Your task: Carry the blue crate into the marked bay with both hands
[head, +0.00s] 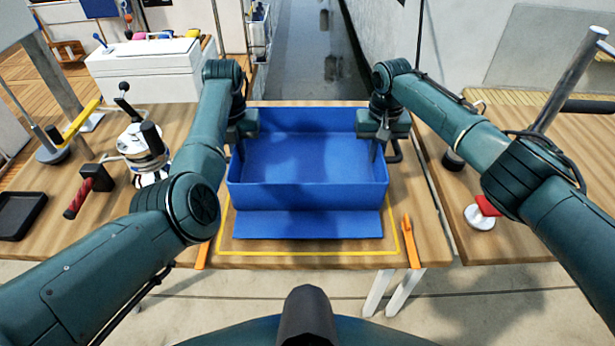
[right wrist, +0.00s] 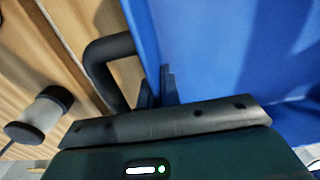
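The blue crate (head: 308,197) is open-topped, looks empty and sits centrally in the head view. A yellow outline (head: 310,253) on the wooden table marks the bay; its front and side lines show around the crate's near part. A flat blue strip (head: 308,225) shows below the front wall; I cannot tell what it belongs to. My left gripper (head: 240,150) is at the crate's left wall, seemingly closed on its rim. My right gripper (head: 378,148) pinches the right wall; its fingers (right wrist: 160,88) show beside the wall and a black handle (right wrist: 103,52). Whether the crate touches the table is unclear.
Orange strips (head: 410,243) lie at the table's front edge on both sides. Left are a red-handled hammer (head: 82,195), a winch (head: 145,150) and a black tray (head: 20,212). Right is a white knob-like object (head: 480,216). A gap (head: 435,185) splits the table.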

